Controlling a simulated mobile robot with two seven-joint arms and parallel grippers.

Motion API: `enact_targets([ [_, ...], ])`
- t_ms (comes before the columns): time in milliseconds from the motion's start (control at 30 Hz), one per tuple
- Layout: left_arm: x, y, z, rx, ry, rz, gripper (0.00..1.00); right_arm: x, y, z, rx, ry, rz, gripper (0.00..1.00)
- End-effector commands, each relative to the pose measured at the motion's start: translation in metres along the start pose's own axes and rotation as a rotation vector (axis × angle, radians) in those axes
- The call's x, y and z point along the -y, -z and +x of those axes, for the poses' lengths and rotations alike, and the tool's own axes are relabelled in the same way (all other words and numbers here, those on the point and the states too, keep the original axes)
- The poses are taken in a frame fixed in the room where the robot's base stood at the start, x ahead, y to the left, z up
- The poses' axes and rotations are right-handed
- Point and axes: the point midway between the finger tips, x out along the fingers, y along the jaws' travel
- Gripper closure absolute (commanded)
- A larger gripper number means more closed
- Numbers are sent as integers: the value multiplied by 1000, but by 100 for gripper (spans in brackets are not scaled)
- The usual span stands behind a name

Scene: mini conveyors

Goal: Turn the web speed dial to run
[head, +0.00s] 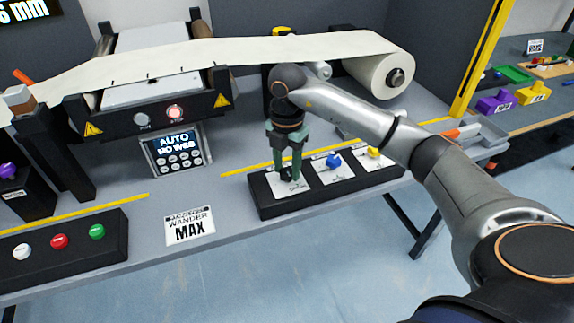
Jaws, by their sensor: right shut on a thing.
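A black dial panel (333,201) lies near the front edge of the bench, with three white plates in a row. My right gripper (290,178) points down over the leftmost plate and is shut on the knob there, which its fingers hide. The blue dial (333,160) sits on the middle plate and the yellow dial (374,152) on the right plate, both apart from the gripper. The plate labels are too small to read, so I cannot tell which dial is the web speed dial. My left gripper is not in view.
A button box (60,242) with white, red and green buttons stands at the left. A sign (190,226) reads "WANDER MAX". A control screen (175,151) reads "AUTO NO WEB". The paper roll (386,76) and its web run above the bench behind my arm.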

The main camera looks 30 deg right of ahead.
Motion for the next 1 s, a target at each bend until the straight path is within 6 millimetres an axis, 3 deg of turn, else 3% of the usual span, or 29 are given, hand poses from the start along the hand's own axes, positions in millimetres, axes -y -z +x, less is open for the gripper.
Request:
enact_targets([
  [33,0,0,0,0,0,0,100,0,0,0,0,0,0,71],
  [300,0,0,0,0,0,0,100,0,0,0,0,0,0,100],
  [667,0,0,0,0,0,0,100,0,0,-1,0,1,-30,100],
  [1000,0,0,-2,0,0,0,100,0,0,-1,0,-1,-235,100],
])
